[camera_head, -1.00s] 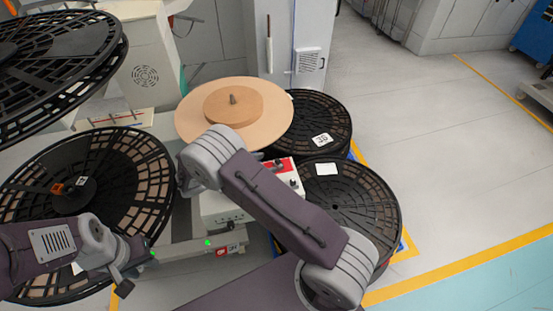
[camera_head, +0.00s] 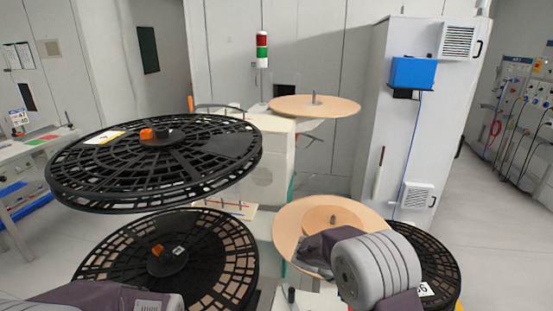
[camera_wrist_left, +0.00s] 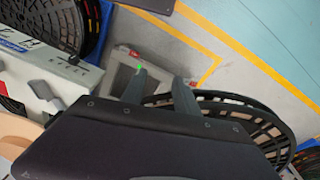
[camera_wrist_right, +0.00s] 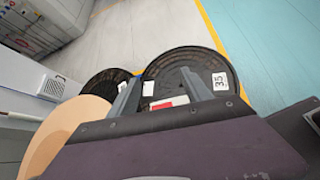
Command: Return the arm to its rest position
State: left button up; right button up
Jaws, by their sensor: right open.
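My right arm (camera_head: 375,268) shows at the lower right of the head view, in front of the lower tan disc (camera_head: 300,218). My left arm (camera_head: 100,295) lies along the bottom left edge of the head view. In the left wrist view my left gripper (camera_wrist_left: 160,82) has its fingers apart and empty, above the floor and near a black reel (camera_wrist_left: 255,118).
Large black reels, an upper one (camera_head: 150,170) and a lower one (camera_head: 205,265), fill the left. A second tan disc (camera_head: 290,105) sits farther back. A tall grey cabinet (camera_head: 400,130) stands right of centre. Open floor (camera_head: 490,215) lies at the right.

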jog(key=s+a+f+m+y, duration=0.2)
jog(key=s+m+y, duration=0.5)
jog(key=s, duration=0.5)
jog(key=s+a+f+m+t+y, duration=0.2)
jog(key=a+f+m+y, duration=0.2)
jog(key=a+m, duration=0.4)
notch_tip(320, 180, up, 13)
jog(key=w+p, duration=0.1)
jog(key=p, duration=1.2)
jog(key=shift+a, duration=0.3)
